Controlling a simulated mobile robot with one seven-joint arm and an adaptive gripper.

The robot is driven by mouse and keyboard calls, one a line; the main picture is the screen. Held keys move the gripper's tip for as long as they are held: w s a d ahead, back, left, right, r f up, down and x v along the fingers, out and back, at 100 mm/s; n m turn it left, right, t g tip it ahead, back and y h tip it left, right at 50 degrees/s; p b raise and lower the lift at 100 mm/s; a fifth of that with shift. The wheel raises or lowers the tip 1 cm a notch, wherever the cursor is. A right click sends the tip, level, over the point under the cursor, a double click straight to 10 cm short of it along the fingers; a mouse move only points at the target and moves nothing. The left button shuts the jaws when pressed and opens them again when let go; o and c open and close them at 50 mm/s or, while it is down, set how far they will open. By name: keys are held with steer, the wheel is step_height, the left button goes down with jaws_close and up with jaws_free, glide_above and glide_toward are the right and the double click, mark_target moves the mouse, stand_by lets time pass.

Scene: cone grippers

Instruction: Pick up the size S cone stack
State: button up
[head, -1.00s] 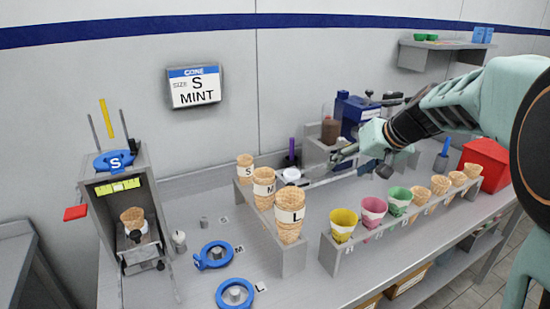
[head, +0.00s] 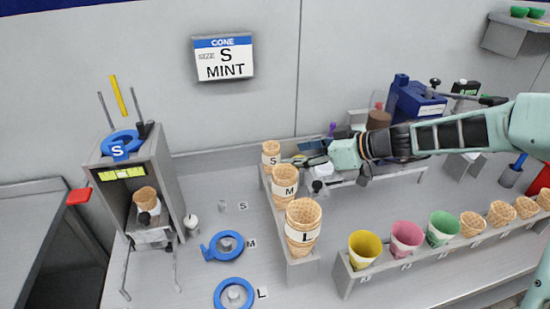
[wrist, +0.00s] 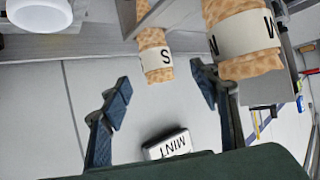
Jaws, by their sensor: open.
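The size S cone stack (head: 271,154) stands at the far end of the stepped cone rack (head: 290,228), upright with a white S band. In the wrist view the S stack (wrist: 156,61) shows between and beyond the two fingers, apart from them. My gripper (head: 302,161) is open and empty, just right of the S stack; its spread fingers (wrist: 162,90) show in the wrist view. The M stack (head: 285,180) stands nearer in the same rack and appears close to one finger in the wrist view (wrist: 245,40). The L stack (head: 303,226) is nearest.
A wall sign (head: 224,58) reads size S, MINT. A dispenser-like frame (head: 165,165) holding a cone stands left, with blue rings (head: 225,246) before it. A rack of coloured cups and cones (head: 385,262) runs along the right. A blue machine (head: 417,101) stands behind my arm.

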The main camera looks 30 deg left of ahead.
mark_target(277, 157)
steer(key=x, duration=0.5)
steer(key=shift+p, duration=0.4)
steer(key=shift+w+f+p+x, duration=0.15)
steer(key=shift+p+x, duration=0.35)
steer(key=shift+x, duration=0.95)
steer(key=shift+w+f+p+x, duration=0.1)
steer(key=shift+w+p+x, duration=0.25)
steer(key=shift+x, duration=1.1)
steer(key=shift+s+d, duration=0.1)
steer(key=shift+d, duration=0.05)
steer(key=c, duration=1)
